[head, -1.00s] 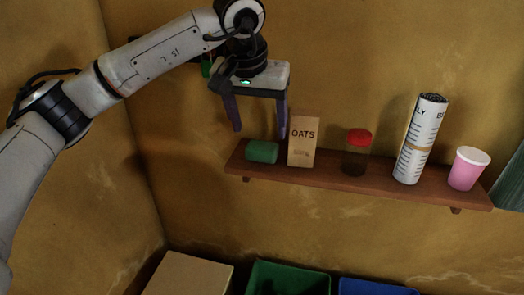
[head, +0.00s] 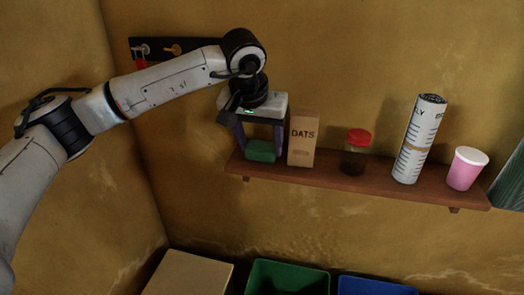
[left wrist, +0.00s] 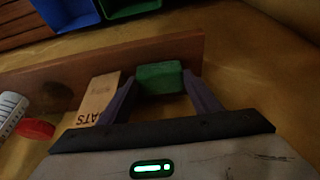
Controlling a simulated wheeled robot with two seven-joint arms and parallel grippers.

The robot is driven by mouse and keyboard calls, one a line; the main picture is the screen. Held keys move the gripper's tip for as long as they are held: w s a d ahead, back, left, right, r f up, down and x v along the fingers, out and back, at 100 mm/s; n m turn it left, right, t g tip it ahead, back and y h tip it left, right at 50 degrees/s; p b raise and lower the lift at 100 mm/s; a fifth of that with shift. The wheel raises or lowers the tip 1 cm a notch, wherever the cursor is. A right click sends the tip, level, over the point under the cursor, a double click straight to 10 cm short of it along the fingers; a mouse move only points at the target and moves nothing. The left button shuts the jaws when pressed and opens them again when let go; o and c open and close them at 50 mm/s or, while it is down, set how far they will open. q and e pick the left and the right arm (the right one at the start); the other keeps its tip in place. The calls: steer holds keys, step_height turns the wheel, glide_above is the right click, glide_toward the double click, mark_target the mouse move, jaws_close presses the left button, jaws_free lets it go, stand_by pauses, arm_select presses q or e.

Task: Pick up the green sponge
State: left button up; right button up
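The green sponge (head: 261,151) lies at the left end of the wooden wall shelf (head: 400,186), just left of the oats box. My left gripper (head: 258,150) has come down over it from above, with one finger on each side. In the left wrist view the sponge (left wrist: 160,78) sits between the two spread fingertips (left wrist: 158,84). The fingers look open, with a small gap at the sponge's sides; whether either one touches it is hard to tell. My right gripper is not in view.
The oats box (head: 302,139) stands very close to the gripper's right finger. A red-lidded jar (head: 356,152), a rolled newspaper (head: 419,140) and a pink cup (head: 467,169) stand farther right. Below are a green bin (head: 288,277), a blue bin (head: 375,288) and a cardboard box (head: 190,273).

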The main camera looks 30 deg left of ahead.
mark_target(260, 149)
arm_select(q)
step_height(260, 149, up, 18)
steer(key=shift+p, duration=0.4)
stand_by(0.4)
steer(key=o, duration=0.5)
steer(key=c, duration=0.4)
